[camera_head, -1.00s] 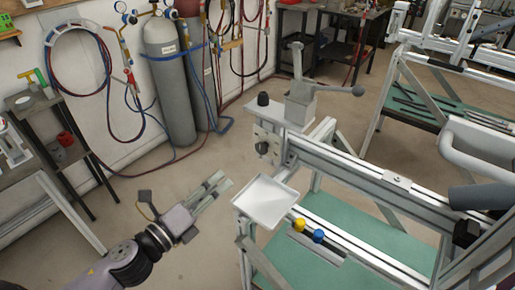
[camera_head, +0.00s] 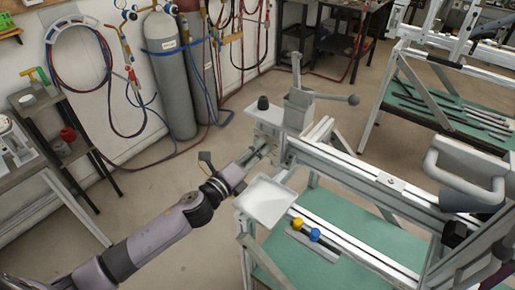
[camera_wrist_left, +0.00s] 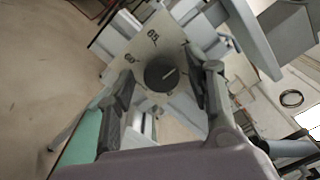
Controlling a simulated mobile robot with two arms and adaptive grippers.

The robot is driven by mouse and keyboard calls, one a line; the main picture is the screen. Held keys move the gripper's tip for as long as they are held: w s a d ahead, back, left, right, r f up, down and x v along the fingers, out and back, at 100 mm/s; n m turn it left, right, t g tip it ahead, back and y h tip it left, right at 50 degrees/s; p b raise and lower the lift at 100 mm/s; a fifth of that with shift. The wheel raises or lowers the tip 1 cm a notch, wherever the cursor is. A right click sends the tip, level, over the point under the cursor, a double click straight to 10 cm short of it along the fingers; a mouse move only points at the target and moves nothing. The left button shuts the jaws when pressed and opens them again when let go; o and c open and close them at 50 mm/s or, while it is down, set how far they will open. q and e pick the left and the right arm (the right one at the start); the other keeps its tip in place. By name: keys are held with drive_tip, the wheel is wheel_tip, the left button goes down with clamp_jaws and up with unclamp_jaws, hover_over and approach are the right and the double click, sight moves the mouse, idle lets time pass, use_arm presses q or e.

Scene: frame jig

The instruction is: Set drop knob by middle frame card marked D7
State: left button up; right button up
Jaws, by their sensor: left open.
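In the head view my left gripper (camera_head: 264,150) is at the jig's end plate and hides most of the knob. I can make out no card marked D7. My right gripper is not in view.
A pale tray (camera_head: 268,203) is just below my left gripper. A black knob (camera_head: 263,103) and a lever post (camera_head: 299,100) stand above it. The jig rail (camera_head: 350,172) runs right. Yellow (camera_head: 298,223) and blue (camera_head: 314,234) knobs lie below. Gas cylinders (camera_head: 170,80) stand behind.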

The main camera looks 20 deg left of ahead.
use_arm(q)
drive_tip(key=shift+w+d, duration=0.15)
drive_tip(key=shift+w, duration=0.25)
drive_tip(key=c, duration=1.1)
